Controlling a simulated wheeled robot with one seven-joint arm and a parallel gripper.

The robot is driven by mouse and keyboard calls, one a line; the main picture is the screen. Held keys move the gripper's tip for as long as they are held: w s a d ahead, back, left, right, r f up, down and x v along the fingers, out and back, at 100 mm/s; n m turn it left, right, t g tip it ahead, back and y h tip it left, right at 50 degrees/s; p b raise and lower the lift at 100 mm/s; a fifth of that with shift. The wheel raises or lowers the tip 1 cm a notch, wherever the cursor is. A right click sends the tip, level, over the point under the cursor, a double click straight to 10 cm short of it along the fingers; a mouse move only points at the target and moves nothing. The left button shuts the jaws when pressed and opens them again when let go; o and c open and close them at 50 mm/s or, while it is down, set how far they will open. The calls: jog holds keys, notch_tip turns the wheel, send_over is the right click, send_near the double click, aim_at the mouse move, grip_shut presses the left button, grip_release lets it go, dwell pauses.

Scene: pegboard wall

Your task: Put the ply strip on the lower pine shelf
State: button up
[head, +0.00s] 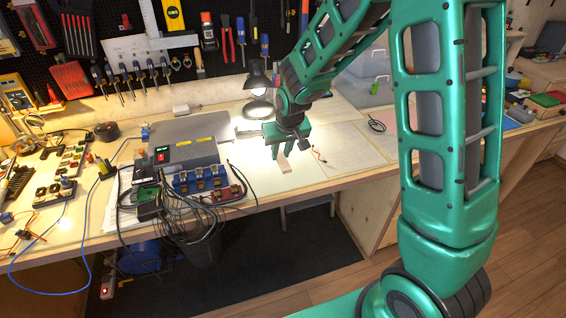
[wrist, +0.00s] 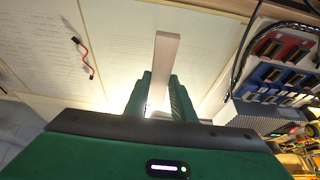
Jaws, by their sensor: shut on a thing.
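The ply strip (head: 284,165) is a short, pale, flat piece of wood. My gripper (head: 281,148) is shut on it over the bench, pointing down. In the wrist view, the ply strip (wrist: 165,62) stands out between the two green fingers of my gripper (wrist: 160,97), its free end beyond the tips. I cannot tell whether the strip touches the bench top. I cannot make out the lower pine shelf for certain in either view.
The pale bench (head: 262,185) holds a grey power box (head: 187,153), blue modules (head: 203,180) and cables left of my gripper. A small red-and-black wire (head: 319,156) lies to its right. A black lamp (head: 258,85) stands behind. Tools hang on the pegboard.

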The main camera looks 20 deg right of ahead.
aim_at(285, 158)
jog(key=shift+w+d+f, duration=0.1)
jog(key=shift+d+f, duration=0.25)
jog(key=shift+d, duration=0.25)
notch_tip(285, 158, down, 4)
jog(key=shift+f, duration=0.1)
jog(key=o, duration=1)
jog(key=v, duration=1.2)
